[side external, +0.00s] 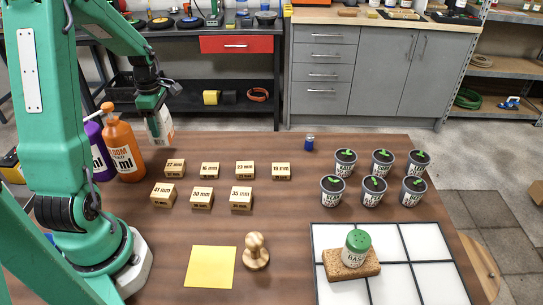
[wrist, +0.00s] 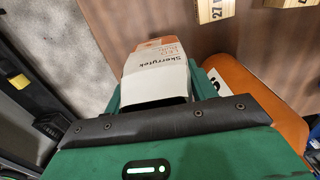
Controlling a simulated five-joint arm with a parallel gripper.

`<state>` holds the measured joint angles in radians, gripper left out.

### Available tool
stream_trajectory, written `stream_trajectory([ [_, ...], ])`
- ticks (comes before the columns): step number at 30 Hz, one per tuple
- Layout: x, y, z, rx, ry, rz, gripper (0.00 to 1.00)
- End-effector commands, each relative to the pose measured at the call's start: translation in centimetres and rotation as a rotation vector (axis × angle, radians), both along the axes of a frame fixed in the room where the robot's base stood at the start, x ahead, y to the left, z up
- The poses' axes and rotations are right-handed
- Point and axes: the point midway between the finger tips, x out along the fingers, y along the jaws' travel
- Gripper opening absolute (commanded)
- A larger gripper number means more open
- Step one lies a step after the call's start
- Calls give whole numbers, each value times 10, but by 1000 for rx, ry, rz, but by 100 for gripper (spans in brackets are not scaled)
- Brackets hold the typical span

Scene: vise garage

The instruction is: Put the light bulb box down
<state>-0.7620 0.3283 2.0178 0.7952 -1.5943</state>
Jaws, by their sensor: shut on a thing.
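The light bulb box (side external: 160,127) is white with an orange part. My gripper (side external: 151,103) is shut on it at the far left of the table, beyond the bottles. In the wrist view the box (wrist: 157,72) shows printed lettering and sticks out past the dark edge of my gripper (wrist: 155,103). The fingertips are mostly hidden. I cannot tell whether the box's lower end touches the table.
An orange bottle (side external: 123,148) and a purple bottle (side external: 98,150) stand close by. Several wooden blocks (side external: 175,168) lie to the right. A small blue can (side external: 309,142) and potted seedlings (side external: 382,162) stand farther right. The table (side external: 300,225) is bare in the middle.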

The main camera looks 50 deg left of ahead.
Motion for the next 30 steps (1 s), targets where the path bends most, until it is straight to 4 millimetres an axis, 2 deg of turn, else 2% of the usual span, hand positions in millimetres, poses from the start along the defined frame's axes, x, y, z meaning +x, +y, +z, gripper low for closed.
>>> stream_trajectory([
  [5, 0, 0, -6, -1, 1, 0, 34],
  [15, 0, -1, -39, -1, 1, 0, 34],
  [29, 0, -1, -43, -1, 1, 0, 34],
  [30, 0, -1, -43, -1, 1, 0, 60],
])
